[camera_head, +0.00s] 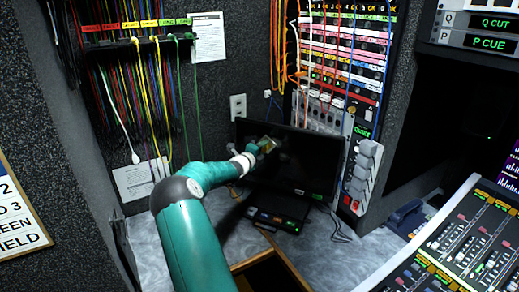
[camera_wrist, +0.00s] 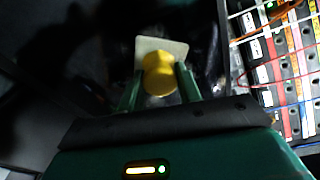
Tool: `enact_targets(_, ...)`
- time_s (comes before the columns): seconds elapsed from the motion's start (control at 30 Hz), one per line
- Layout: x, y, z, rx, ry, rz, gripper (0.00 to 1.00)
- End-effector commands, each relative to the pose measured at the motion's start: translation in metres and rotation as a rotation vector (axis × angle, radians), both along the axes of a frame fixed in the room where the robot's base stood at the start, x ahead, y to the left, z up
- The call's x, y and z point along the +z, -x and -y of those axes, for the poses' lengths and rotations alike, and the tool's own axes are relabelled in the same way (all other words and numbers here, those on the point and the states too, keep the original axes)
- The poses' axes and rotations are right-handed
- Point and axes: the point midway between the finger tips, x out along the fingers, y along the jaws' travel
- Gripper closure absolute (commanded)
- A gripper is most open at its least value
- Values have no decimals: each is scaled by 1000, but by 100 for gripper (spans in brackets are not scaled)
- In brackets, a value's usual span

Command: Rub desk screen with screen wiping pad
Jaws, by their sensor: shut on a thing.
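The desk screen (camera_head: 318,160) is a dark, wide monitor standing on the desk against the back wall. My gripper (camera_head: 262,146) reaches in front of its upper left part. It is shut on the screen wiping pad, which has a yellow handle (camera_wrist: 158,78) and a pale square plate (camera_wrist: 174,48). In the wrist view, the green fingers of my gripper (camera_wrist: 158,75) stand on either side of the handle. The pad's plate faces the dark screen; I cannot tell whether it touches the glass. My arm hides the screen's left edge in part.
A small black device with lit buttons (camera_head: 278,214) sits on the desk below the screen. A patch panel with cables (camera_head: 343,60) rises behind, right of the screen. A grey handset unit (camera_head: 363,172) stands to the right. A mixing console (camera_head: 465,240) fills the lower right.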

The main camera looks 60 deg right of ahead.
Motion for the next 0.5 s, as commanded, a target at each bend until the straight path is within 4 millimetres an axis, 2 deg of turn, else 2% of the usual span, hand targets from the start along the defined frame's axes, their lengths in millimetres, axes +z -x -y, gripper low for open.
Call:
enact_targets(0.3, 1, 26, 1, -2, 1, -1, 85)
enact_targets(0.5, 1, 31, 1, -1, 1, -1, 85)
